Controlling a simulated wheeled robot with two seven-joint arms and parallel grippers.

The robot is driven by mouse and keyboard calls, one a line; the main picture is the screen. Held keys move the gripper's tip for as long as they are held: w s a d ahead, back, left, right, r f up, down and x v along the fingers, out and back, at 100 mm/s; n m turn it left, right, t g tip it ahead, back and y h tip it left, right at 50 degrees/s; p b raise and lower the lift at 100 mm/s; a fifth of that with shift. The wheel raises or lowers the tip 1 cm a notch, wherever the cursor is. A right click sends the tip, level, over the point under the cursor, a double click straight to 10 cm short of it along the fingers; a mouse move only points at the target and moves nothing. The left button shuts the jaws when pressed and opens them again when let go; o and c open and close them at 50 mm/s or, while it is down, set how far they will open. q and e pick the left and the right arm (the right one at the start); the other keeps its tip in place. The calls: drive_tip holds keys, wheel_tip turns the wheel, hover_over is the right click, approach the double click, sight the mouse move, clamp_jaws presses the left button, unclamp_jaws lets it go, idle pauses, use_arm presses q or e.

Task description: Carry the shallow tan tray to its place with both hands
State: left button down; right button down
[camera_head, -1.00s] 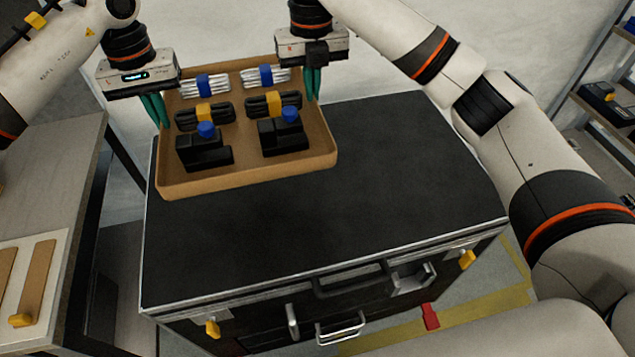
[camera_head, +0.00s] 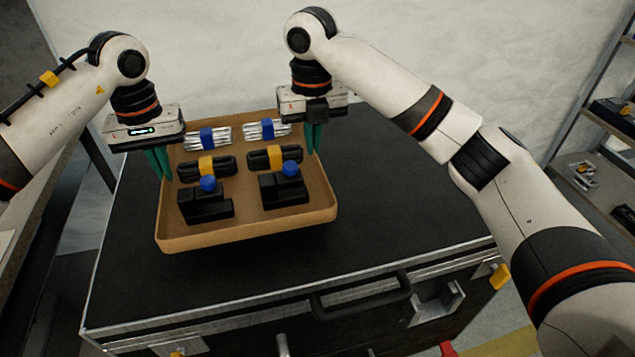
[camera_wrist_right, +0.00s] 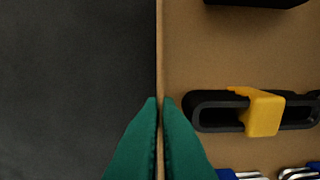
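The shallow tan tray (camera_head: 245,232) is in the upper middle of the head view, over the black top of a big case, and looks roughly level. It seems to be a little above the lid. My left gripper (camera_head: 160,170) has its green fingers at the tray's left wall, and they look closed on it. My right gripper (camera_head: 313,148) is at the right wall. In the right wrist view its fingertips (camera_wrist_right: 160,105) are shut on the thin tray wall (camera_wrist_right: 159,45).
The black case (camera_head: 400,215) has a bare lid to the right of and in front of the tray, with a handle (camera_head: 362,295) on its front. A side table (camera_head: 40,200) stands at the left edge. A shelf rack (camera_head: 590,125) stands at the right. A pale wall is behind.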

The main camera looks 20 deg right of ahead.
sight(170, 184)
use_arm(q)
drive_tip(key=shift+a, duration=0.1)
use_arm(e)
drive_tip(key=shift+d, duration=0.15)
use_arm(q)
drive_tip(key=shift+f, duration=0.2)
use_arm(e)
drive_tip(key=shift+f, duration=0.15)
